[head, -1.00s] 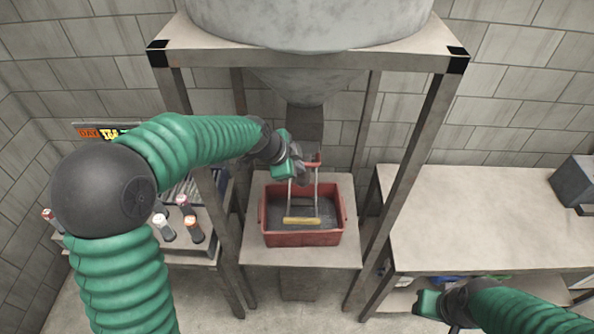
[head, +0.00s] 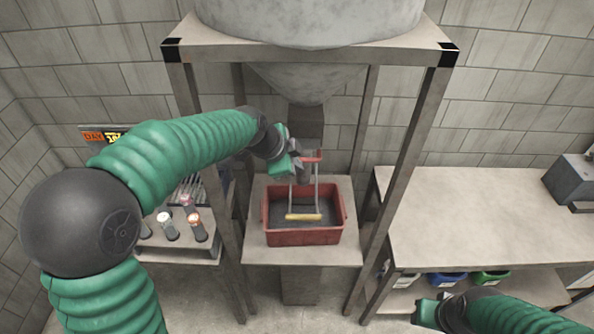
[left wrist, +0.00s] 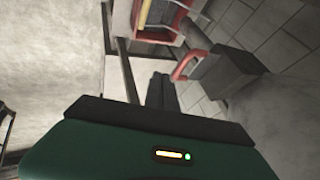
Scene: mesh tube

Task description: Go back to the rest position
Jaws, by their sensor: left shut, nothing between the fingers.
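My left gripper (head: 298,167) is shut and empty. In the head view it sits just left of the dark chute (head: 306,120) under the hopper, beside a red lever part (head: 313,155). Its closed fingers also show in the left wrist view (left wrist: 162,90), with the red lever close to their right; I see no clear contact. A metal frame with a yellow bar (head: 303,217) hangs from the lever over the red bin (head: 302,237). My right gripper (head: 426,312) is low at the lower right, below the right table's front edge. Its fingers are too small to read.
The hopper's metal stand, with its front leg (head: 405,165), surrounds the chute. A small table under it holds the bin. On the left, a shelf holds several capped containers (head: 168,225). The right table (head: 490,215) is mostly bare, with a grey box (head: 572,185) at its right.

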